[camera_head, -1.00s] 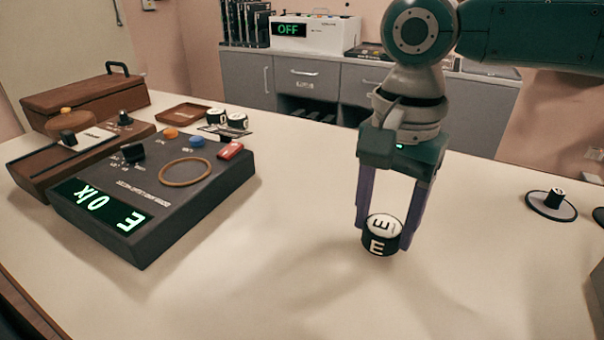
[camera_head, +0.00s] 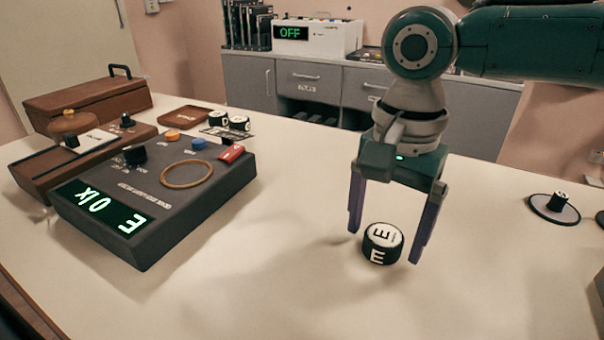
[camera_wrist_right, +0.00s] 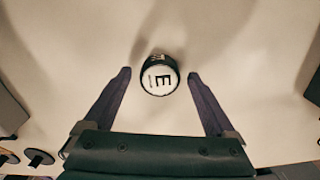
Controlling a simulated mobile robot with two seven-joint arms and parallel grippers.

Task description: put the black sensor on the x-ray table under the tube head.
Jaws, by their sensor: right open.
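I cannot pick out a black sensor, an x-ray table or a tube head for certain in these views. A short black cylinder (camera_head: 383,243) with a white top marked E stands on the pale tabletop (camera_head: 290,290). It also shows in the right wrist view (camera_wrist_right: 159,76). My right gripper (camera_head: 384,246) is open, pointing down, with one finger on each side of the cylinder and a gap on both sides. My left gripper is not in view.
A dark console (camera_head: 150,195) with a lit display stands at left, before a brown case (camera_head: 85,100). Two similar cylinders (camera_head: 228,121) stand behind it. A small black piece on a round disc (camera_head: 553,207) is at right. Grey cabinets (camera_head: 310,83) line the back. The front middle is clear.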

